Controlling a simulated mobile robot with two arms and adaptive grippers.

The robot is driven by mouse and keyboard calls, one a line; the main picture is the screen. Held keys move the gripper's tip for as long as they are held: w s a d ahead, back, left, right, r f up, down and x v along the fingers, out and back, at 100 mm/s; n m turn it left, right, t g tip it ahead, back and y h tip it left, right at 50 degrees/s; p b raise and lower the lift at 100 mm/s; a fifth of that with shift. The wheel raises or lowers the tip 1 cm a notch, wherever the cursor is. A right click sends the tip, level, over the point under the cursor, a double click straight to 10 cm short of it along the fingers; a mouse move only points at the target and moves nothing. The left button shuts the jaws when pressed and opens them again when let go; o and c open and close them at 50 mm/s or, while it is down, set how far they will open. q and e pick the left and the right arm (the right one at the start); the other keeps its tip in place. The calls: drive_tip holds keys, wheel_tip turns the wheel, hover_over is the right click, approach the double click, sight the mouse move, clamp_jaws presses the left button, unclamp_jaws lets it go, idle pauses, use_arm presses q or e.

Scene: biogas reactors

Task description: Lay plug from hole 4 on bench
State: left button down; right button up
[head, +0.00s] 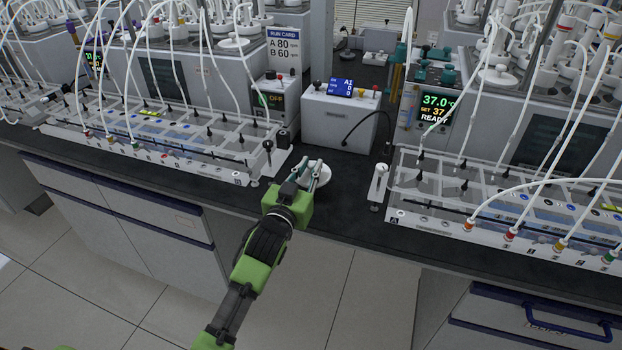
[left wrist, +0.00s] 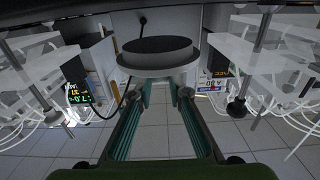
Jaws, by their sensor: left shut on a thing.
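My left gripper (head: 313,174) reaches over the black bench (head: 345,225), in the gap between the two reactor units. Its fingers are shut on a round white plug (head: 324,171), which shows just past the fingertips. In the left wrist view the plug (left wrist: 158,64) is large between the fingertips (left wrist: 159,94), with a dark round face and a pale rim. It looks held clear of other things, but I cannot tell its exact height over the bench. I cannot make out which hole is hole 4. My right gripper is in neither view.
A white control box (head: 340,118) with a cable stands behind the gripper. The left reactor rack (head: 170,150) and right reactor rack (head: 500,205) carry many white tubes. A small white post (head: 378,186) stands right of the gripper. Bare bench lies between them, up to the front edge.

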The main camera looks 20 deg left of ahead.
sight(307, 185)
use_arm(q)
drive_tip(key=shift+w+d+f, duration=0.15)
drive_tip(key=shift+f, duration=1.6)
drive_tip(key=shift+f, duration=0.1)
drive_tip(key=c, duration=1.9)
unclamp_jaws()
drive_tip(key=s, duration=1.2)
drive_tip(key=shift+a, duration=0.3)
